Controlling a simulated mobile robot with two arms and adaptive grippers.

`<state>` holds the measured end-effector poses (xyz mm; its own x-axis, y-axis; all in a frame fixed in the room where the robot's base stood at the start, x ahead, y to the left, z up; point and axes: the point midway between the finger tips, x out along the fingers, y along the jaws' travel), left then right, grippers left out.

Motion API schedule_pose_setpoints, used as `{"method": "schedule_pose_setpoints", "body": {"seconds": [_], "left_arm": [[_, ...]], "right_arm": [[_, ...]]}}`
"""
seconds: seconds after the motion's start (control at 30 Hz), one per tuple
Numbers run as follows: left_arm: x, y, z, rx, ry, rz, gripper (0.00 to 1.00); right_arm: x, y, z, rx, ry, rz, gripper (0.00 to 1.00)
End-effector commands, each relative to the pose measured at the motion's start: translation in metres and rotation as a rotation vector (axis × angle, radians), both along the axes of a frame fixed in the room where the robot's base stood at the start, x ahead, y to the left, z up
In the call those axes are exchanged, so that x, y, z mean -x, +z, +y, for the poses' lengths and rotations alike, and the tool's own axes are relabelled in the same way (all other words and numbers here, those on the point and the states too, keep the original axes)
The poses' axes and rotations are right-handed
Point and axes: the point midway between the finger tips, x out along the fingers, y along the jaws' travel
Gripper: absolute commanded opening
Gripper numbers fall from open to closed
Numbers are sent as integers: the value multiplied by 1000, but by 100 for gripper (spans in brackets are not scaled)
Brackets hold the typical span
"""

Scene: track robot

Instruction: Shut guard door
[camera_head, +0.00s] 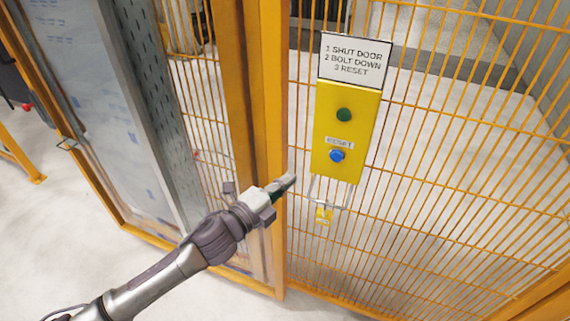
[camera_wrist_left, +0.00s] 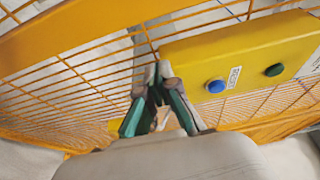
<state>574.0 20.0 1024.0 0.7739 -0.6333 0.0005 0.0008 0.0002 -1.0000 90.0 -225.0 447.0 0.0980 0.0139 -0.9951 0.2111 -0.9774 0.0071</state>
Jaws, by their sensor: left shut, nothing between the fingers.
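My left gripper (camera_head: 284,184) reaches in from the lower left. Its fingers are shut and empty, in front of the yellow post beside the control box. In the left wrist view, the fingertips (camera_wrist_left: 155,75) meet in front of the yellow mesh, left of the box. A yellow-framed panel (camera_head: 95,180) with a small handle (camera_head: 67,144) stands on the left and looks like the guard door. Its lower edge runs towards the post; I cannot tell whether they touch. My right gripper is not in view.
The yellow control box (camera_head: 325,105) has a green button (camera_head: 344,114) and a blue button (camera_head: 337,155). A sign (camera_head: 355,60) is above it; a metal loop with a yellow tag (camera_head: 324,215) hangs below. Mesh fence (camera_head: 450,180) fills the right. Pale floor (camera_head: 60,230) is clear at lower left.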

Motion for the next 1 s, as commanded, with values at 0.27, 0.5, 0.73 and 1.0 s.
{"method": "schedule_pose_setpoints", "body": {"seconds": [0.27, 0.5, 0.73, 1.0], "left_arm": [[-39, 2, -14, -3, 5, 2, 0], [-46, 0, 8, 0, 2, 3, 0], [-47, -1, 11, 2, 1, 1, 0], [-48, -1, 14, 0, 2, 1, 0]], "right_arm": [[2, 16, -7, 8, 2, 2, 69], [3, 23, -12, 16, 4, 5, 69], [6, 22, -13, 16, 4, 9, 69], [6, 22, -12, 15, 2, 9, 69]]}}
